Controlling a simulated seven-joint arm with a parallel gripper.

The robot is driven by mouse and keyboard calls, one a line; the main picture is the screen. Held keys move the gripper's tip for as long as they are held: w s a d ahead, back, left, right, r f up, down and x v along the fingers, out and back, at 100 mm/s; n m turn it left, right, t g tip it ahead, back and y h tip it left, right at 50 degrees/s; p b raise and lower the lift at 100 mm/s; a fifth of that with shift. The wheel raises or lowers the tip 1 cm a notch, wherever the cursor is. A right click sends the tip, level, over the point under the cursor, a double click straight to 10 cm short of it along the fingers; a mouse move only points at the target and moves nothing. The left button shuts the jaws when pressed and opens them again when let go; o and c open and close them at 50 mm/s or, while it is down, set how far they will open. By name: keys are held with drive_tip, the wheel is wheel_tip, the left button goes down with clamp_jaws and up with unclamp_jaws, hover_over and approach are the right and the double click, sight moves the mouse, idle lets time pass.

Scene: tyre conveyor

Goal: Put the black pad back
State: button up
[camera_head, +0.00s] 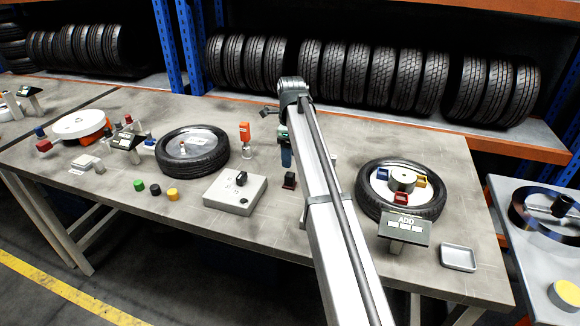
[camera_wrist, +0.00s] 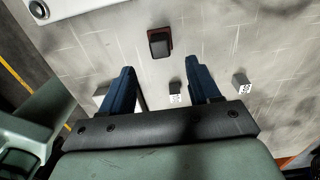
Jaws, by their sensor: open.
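A small black block, which looks like the black pad (camera_head: 290,180), sits on the workbench just left of my arm. In the wrist view the black pad (camera_wrist: 160,44) stands beyond the fingertips, with a dark red edge around it. My gripper (camera_head: 287,158) is partly hidden behind my arm in the head view, close above the pad. In the wrist view my gripper (camera_wrist: 161,72) has its two blue fingers apart, with nothing held between them. A grey box (camera_head: 222,195) with another black piece (camera_head: 241,178) on top stands to the left.
A tyre (camera_head: 192,152) lies left and another tyre (camera_head: 373,205) right, with coloured blocks in its hub. An ADD sign (camera_head: 404,227) and a small tray (camera_head: 459,257) are at the right. Small tagged blocks (camera_wrist: 175,88) stand near the fingers.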

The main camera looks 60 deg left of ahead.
drive_tip(key=shift+r, duration=1.8)
